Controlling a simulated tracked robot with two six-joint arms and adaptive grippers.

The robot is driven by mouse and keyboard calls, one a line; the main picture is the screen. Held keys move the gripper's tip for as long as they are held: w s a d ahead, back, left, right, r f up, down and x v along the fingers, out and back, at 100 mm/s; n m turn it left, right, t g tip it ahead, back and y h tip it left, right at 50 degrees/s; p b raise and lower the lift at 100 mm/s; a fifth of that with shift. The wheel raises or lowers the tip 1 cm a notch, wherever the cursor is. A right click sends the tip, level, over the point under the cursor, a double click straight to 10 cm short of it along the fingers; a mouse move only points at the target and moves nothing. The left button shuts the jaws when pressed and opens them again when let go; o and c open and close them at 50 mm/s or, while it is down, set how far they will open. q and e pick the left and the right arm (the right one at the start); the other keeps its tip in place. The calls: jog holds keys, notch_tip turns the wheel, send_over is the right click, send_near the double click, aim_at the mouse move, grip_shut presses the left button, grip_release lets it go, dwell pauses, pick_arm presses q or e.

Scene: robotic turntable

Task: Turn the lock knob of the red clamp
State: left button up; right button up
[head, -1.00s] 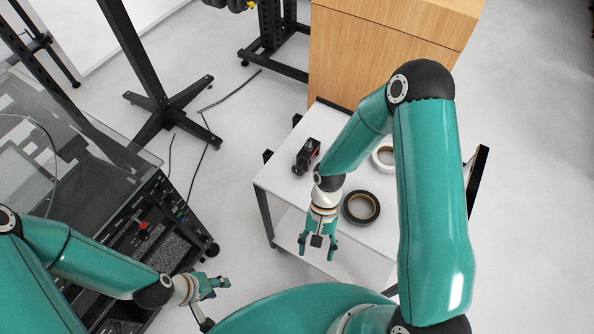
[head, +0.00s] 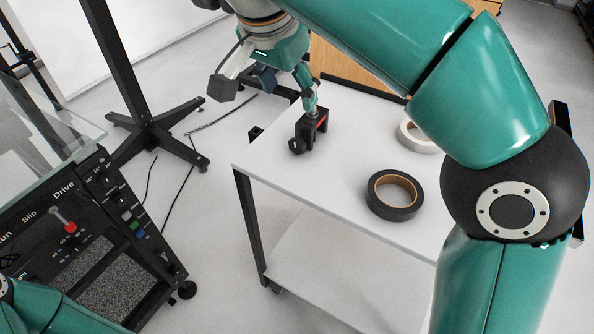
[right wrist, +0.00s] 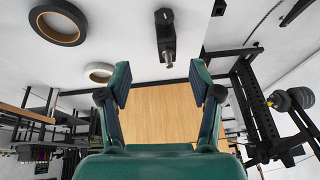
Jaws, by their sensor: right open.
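The red clamp (head: 313,130), black with a small red part, sits on the white table near its left edge. Its dark round knob (head: 296,146) faces the near left side. My right gripper (head: 287,88) is open and empty, in front of and above the clamp's far end in the head view; one finger overlaps the clamp's top, and I cannot tell whether they touch. In the right wrist view the clamp (right wrist: 167,42) lies beyond the open fingers (right wrist: 160,92), above the gap between them. My left gripper is out of view.
The white table (head: 270,165) also holds a black tape roll (head: 394,195) and a white tape roll (head: 417,138) to the right. A wooden cabinet (head: 345,75) stands behind. A control panel (head: 100,225) is at left. The table's near left part is clear.

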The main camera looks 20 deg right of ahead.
jog(key=a+f, duration=0.1)
jog(key=b, duration=0.8)
send_near(296, 146)
jog(key=x, duration=0.9)
jog(key=shift+f, duration=0.2)
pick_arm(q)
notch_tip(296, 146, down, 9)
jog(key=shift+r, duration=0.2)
